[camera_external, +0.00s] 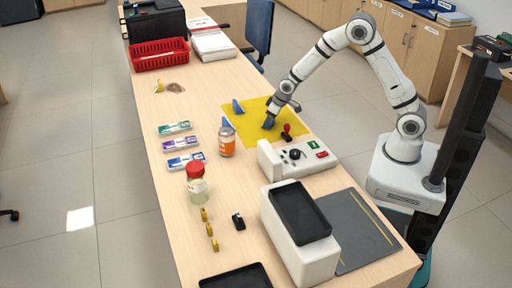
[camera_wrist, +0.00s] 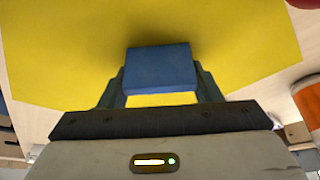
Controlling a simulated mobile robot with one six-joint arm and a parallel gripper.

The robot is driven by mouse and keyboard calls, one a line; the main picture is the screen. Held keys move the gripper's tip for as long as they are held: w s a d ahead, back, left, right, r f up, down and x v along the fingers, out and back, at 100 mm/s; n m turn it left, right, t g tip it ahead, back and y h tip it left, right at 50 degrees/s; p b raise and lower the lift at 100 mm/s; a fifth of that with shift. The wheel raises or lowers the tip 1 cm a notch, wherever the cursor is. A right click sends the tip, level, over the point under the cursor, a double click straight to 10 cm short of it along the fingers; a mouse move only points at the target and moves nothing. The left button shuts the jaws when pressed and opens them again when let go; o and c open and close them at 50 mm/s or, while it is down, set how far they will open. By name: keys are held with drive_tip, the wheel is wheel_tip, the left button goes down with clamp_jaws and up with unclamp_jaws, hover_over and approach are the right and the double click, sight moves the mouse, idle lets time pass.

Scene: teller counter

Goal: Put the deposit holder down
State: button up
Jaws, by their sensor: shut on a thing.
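My gripper (camera_external: 273,113) is low over the yellow mat (camera_external: 252,112) on the counter. It is shut on a blue block-like thing (camera_external: 268,123), which I take to be the deposit holder. In the wrist view the blue holder (camera_wrist: 160,68) sits between the two fingers, its flat face toward the camera and the yellow mat (camera_wrist: 60,60) behind it. I cannot tell whether its underside touches the mat. Two other blue pieces stand at the mat's left side, one upright (camera_external: 238,107) and one near the edge (camera_external: 227,124).
A red stamp (camera_external: 286,132) stands at the mat's right front. A white device with buttons (camera_external: 297,158) lies in front of it. An orange-labelled jar (camera_external: 226,142) stands close to the mat's front left. Small coloured packs (camera_external: 181,144) lie further left. The mat's back part is clear.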

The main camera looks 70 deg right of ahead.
drive_tip(key=o, duration=1)
drive_tip(key=shift+f, duration=0.1)
drive_tip(key=shift+r, duration=0.25)
drive_tip(key=v, duration=1.2)
drive_tip(key=s+r+g, duration=0.1)
drive_tip(key=s+r, duration=0.3)
drive_tip(key=s, duration=1)
drive_tip(key=s+r+g, duration=0.1)
drive_tip(key=s+r, duration=0.3)
drive_tip(key=s, duration=1)
drive_tip(key=shift+s+d, duration=0.3)
drive_tip(key=shift+d, duration=0.1)
